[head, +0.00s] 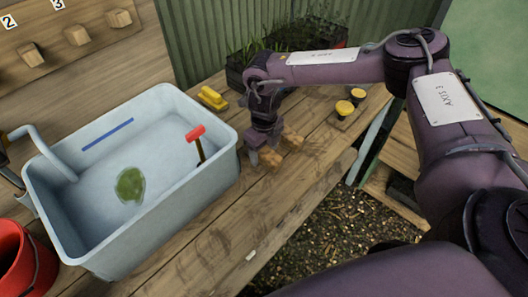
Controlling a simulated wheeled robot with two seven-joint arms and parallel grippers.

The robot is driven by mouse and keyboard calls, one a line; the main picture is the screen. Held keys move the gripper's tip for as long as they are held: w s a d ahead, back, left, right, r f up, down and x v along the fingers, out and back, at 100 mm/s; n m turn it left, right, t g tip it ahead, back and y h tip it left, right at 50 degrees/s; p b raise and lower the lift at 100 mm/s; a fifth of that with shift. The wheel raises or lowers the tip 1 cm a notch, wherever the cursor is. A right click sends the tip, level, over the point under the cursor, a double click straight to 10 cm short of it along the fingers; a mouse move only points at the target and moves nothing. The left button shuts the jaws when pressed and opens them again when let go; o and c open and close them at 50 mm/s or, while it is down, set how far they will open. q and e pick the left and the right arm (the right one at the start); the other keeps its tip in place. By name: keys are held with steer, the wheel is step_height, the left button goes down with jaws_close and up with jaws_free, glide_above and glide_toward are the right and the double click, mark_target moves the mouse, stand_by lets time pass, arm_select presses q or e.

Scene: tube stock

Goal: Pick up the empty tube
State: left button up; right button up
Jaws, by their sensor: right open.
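I cannot make out a tube for certain. A small pale piece (250,256) lies at the near edge of the wooden bench, too small to tell what it is. My right gripper (263,150) is open and points down at the bench, just right of the grey-blue basin. Brown wooden pieces (292,138) lie at its fingers, and the gripper partly hides them. I cannot tell whether the fingers touch them. My left gripper is not in view.
The grey-blue basin (227,147) holds a green patch (130,185) and a red-topped stick (196,133). A yellow object (213,97) lies behind it. Yellow round pieces (345,107) sit at the back right. A red bucket (22,262) stands at left. The front bench is mostly clear.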

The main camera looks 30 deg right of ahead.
mark_target(264, 149)
steer(key=shift+f, duration=0.15)
steer(key=c, duration=1)
steer(key=shift+c, duration=0.3)
steer(key=shift+w+r, duration=0.1)
steer(key=shift+r, duration=0.7)
step_height(264, 149, up, 7)
steer(key=shift+f+b, duration=0.1)
steer(key=shift+b, duration=0.55)
step_height(264, 149, up, 12)
steer(key=p, duration=0.2)
steer(key=shift+f, duration=0.15)
